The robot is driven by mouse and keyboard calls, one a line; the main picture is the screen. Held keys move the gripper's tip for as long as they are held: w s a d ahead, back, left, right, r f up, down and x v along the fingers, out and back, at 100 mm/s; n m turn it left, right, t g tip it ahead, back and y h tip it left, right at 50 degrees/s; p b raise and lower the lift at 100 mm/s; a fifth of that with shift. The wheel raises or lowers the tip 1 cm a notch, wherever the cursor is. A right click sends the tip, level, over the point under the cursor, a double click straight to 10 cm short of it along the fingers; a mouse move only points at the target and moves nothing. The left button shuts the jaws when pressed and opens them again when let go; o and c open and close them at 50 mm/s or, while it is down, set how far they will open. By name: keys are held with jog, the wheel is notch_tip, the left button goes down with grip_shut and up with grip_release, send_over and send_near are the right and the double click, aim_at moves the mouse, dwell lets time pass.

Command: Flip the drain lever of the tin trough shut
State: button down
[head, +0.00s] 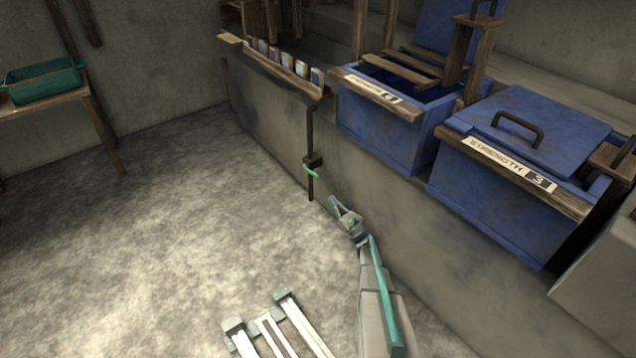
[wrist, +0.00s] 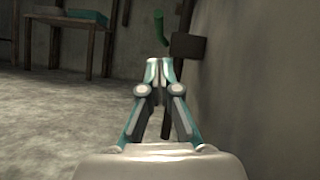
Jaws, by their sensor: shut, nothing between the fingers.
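The drain lever (head: 310,171) is a small bright green handle at a dark block (head: 312,161) on a thin dark vertical pipe (head: 310,130). In the wrist view the green lever (wrist: 158,27) shows beyond and above the fingertips, left of the dark block (wrist: 187,46). My gripper (head: 333,201) is shut and empty, a little right of and below the lever in the head view. In the wrist view my gripper (wrist: 160,63) shows a gap to the lever. The pipe runs down from a wooden-edged ledge; I cannot clearly make out the tin trough itself.
A grey wall (head: 260,105) stands right behind the pipe. Blue bins (head: 525,205) with wooden front rails sit along the right. A green basin (head: 42,82) rests on a wooden table at the far left. The concrete floor (head: 170,210) left of the pipe is clear.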

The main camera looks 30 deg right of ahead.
jog(key=shift+w, duration=0.15)
jog(key=b+x, duration=0.3)
jog(key=x, duration=0.7)
